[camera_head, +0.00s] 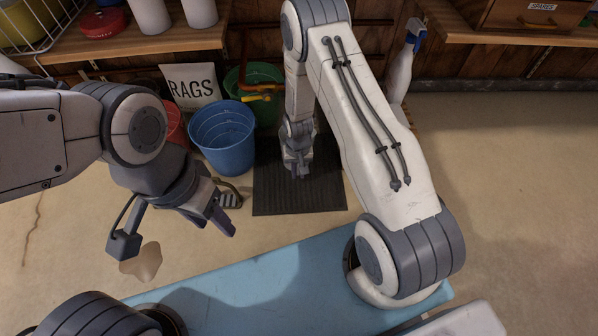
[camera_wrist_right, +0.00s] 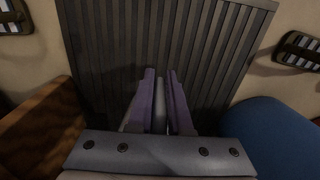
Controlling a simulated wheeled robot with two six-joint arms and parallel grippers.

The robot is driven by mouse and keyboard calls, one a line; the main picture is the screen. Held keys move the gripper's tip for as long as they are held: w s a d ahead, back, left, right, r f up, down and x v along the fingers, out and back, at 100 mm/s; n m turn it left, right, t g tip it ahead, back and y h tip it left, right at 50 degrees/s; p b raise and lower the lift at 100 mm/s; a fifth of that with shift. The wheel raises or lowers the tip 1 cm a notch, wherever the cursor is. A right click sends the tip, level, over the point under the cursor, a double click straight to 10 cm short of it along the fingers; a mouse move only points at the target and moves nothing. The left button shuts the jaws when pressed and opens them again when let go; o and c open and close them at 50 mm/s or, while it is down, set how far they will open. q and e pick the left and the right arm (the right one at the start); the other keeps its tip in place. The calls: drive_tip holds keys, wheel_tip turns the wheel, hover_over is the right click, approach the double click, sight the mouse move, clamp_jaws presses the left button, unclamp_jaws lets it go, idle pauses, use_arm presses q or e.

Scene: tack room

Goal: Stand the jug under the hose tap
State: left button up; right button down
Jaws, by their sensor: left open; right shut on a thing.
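My right gripper (camera_head: 297,168) points down over the dark ribbed mat (camera_head: 310,198). In the right wrist view its purple-grey fingers (camera_wrist_right: 161,100) are closed on a thin grey thing (camera_wrist_right: 158,108), mostly hidden between them. I cannot tell from its shape whether this is part of the jug. No jug shows clearly in either view. I cannot make out the hose tap; my right arm hides part of the wall. My left gripper (camera_head: 219,213) is open and empty, left of the mat.
A blue bucket (camera_head: 222,137) stands left of the mat. Behind it are a green bucket (camera_head: 268,78) with a yellow-orange item and a RAGS bag (camera_head: 191,86). A spray bottle (camera_head: 401,72) stands at the right. A tan patch (camera_head: 142,263) lies on the floor. The right floor is clear.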

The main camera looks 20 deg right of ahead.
drive_tip(key=c, duration=0.8)
unclamp_jaws()
drive_tip(key=shift+f, duration=0.1)
drive_tip(key=shift+c, duration=0.2)
wheel_tip(320, 180, up, 12)
drive_tip(key=p, duration=0.8)
drive_tip(key=shift+r+p, duration=0.2)
drive_tip(key=shift+p, duration=0.2)
